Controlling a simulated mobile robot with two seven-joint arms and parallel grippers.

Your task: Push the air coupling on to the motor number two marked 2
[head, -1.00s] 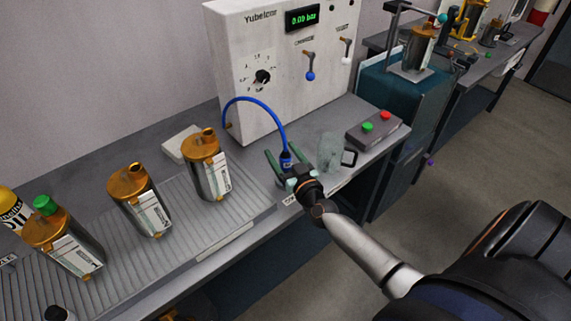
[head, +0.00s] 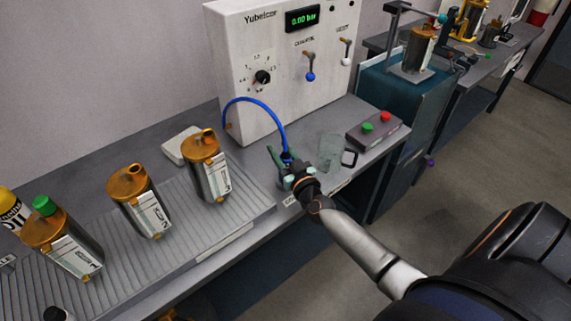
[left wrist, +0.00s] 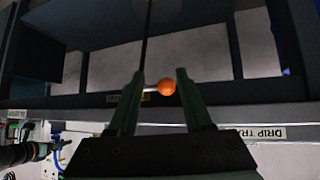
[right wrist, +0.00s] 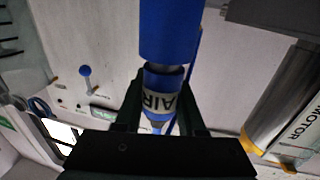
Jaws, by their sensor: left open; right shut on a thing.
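The air coupling, a blue cylinder with a white "AIR" band (right wrist: 160,97), is between the fingers of my right gripper (right wrist: 165,100), which is shut on it. In the head view my right gripper (head: 284,165) is beside the grey rack, hiding most of the coupling. A blue hose (head: 258,101) runs from it to the white panel. Three steel motors with orange tops stand on the rack: a left one with a green cap (head: 65,248), a middle one (head: 140,203) and a right one (head: 207,167). Their numbers are hard to read. My left gripper (left wrist: 160,88) is open, outside the head view.
A glass mug (head: 330,150) and a box with green and red buttons (head: 378,130) stand right of my right gripper. The white panel (head: 240,60) is behind. An orange ball (left wrist: 166,87) shows between the left fingers in the left wrist view.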

